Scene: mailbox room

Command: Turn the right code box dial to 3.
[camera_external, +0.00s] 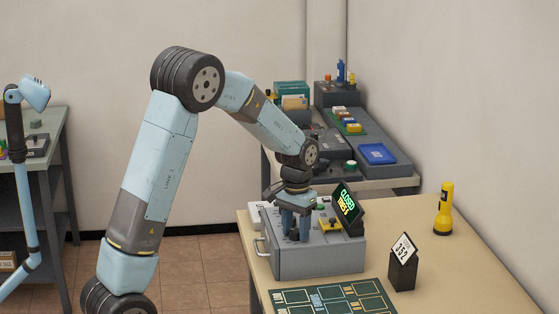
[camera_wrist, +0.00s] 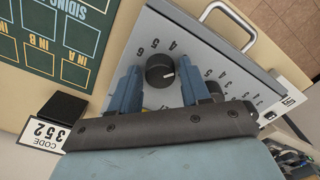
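The grey code box (camera_external: 318,262) stands on the near table with a small dark screen (camera_external: 347,206) reading CLOSED in green, with another line under it. In the wrist view, a black round dial (camera_wrist: 160,70) sits on its pale top, with a short white mark on its lower right side. Printed digits surround it, and more digits show further right. My gripper (camera_external: 294,232) points down at the box top. Its two blue fingers straddle the dial, open, with a small gap at each side. The digit marked is unclear.
A code card (camera_external: 403,248) reading 352 stands on a black block right of the box. A yellow flashlight (camera_external: 444,209) stands behind it. A dark green board (camera_external: 330,300) lies in front. The box has a side handle (camera_external: 262,246) and a yellow part (camera_external: 331,225) on top.

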